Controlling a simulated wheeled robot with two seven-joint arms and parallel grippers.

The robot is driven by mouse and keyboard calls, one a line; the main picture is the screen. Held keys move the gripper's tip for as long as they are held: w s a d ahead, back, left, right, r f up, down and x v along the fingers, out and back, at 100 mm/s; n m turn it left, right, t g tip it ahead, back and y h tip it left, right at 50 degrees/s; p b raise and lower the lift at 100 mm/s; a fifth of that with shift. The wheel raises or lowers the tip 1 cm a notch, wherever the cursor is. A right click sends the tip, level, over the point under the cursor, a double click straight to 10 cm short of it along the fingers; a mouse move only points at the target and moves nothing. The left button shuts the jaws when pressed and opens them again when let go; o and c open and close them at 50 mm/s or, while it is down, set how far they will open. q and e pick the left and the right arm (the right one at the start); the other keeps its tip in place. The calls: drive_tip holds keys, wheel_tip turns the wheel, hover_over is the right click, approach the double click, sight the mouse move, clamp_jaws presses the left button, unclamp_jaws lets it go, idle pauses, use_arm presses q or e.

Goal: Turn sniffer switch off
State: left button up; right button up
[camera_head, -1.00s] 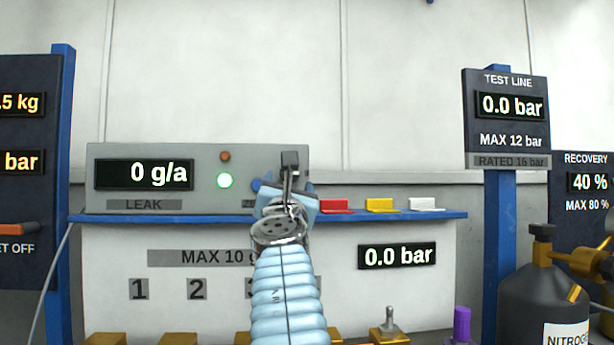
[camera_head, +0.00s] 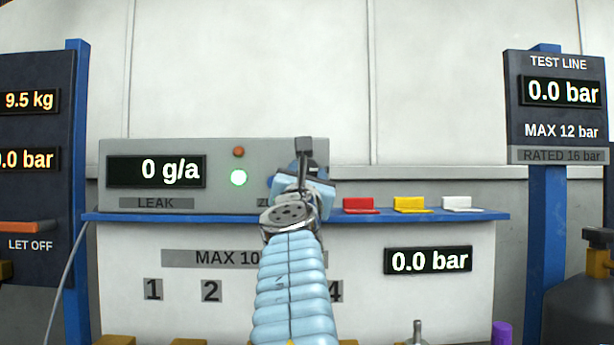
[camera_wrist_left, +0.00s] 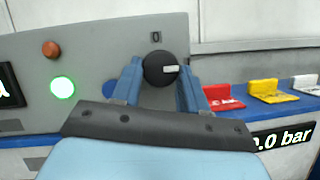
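The sniffer switch (camera_wrist_left: 160,70) is a round black knob with a white pointer on a grey panel, under a "0" mark. Its pointer points right in the left wrist view. My left gripper (camera_wrist_left: 160,80) is in front of the panel with its two blue fingers apart, one on each side of the knob. I cannot tell whether they touch it. In the head view my left gripper (camera_head: 303,188) hides the knob. The leak unit (camera_head: 222,160) reads 0 g/a, with a lit green lamp (camera_head: 239,177) and an orange lamp (camera_head: 238,152). My right gripper is not in view.
The panel stands on a blue shelf (camera_head: 440,216) with red (camera_head: 360,205), yellow (camera_head: 411,204) and white (camera_head: 459,203) blocks at its right. A test line post (camera_head: 548,240) stands at right and a dark scale board (camera_head: 35,185) at left.

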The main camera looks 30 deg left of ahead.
use_arm(q)
drive_tip(key=shift+c, duration=1.1)
drive_tip(key=shift+n+y, duration=0.4)
drive_tip(key=n, duration=0.1)
drive_tip(key=n+y, duration=0.1)
drive_tip(key=shift+w+d+f+n+g+b, duration=0.1)
drive_tip(key=shift+d+n+g+b, duration=0.05)
drive_tip(key=shift+n+g+b, duration=0.25)
drive_tip(key=n+g+y, duration=0.1)
drive_tip(key=n, duration=0.1)
drive_tip(key=n+g+y, duration=0.1)
drive_tip(key=n, duration=0.2)
drive_tip(key=shift+w+d+y, duration=0.1)
drive_tip(key=shift+d+y, duration=0.05)
drive_tip(key=shift+y, duration=0.15)
drive_tip(key=n+g, duration=0.1)
drive_tip(key=n, duration=0.2)
drive_tip(key=n+g+y, duration=0.1)
drive_tip(key=n, duration=0.2)
drive_tip(key=n+g, duration=0.1)
drive_tip(key=n, duration=0.2)
drive_tip(key=shift+w+d+r+g+y+p, duration=0.2)
drive_tip(key=shift+r+g+y+p, duration=0.1)
drive_tip(key=shift+y+p, duration=0.1)
drive_tip(key=n+g, duration=0.1)
drive_tip(key=n, duration=0.2)
drive_tip(key=n+g, duration=0.1)
drive_tip(key=n, duration=0.2)
drive_tip(key=shift+d+r, duration=0.1)
drive_tip(key=shift+n+g, duration=0.4)
